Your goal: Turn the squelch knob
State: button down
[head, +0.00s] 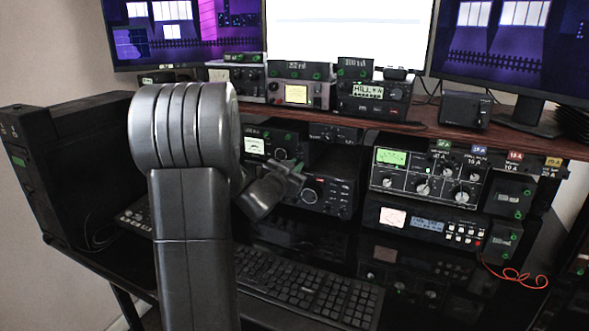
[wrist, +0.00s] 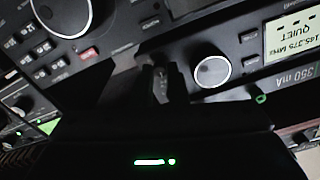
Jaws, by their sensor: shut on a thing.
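My arm stands large in the front left of the head view, and my gripper (head: 287,171) reaches the front of a black radio (head: 340,198) on the desk. In the wrist view, my dark gripper (wrist: 158,82) is shut at the panel of a radio (wrist: 230,38), beside a large pale dial (wrist: 212,70). It is closed on a small knob that the fingers almost wholly hide. I cannot read a squelch label. The lit display (wrist: 294,38) reads "QUIET" and 145.375 MHz.
A wooden shelf (head: 400,121) with several small devices runs above the radios. A tuner with knobs (head: 428,178) stands to the right, above another radio (head: 420,221). A keyboard (head: 310,288) lies in front. A neighbouring panel with a red button (wrist: 88,53) is close in the wrist view.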

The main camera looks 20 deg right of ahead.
jog(key=c, duration=1.4)
grip_release()
jog(key=shift+c, duration=0.2)
jog(key=v, duration=1.3)
jog(key=shift+s+a+p, duration=0.25)
jog(key=shift+s+p, duration=0.05)
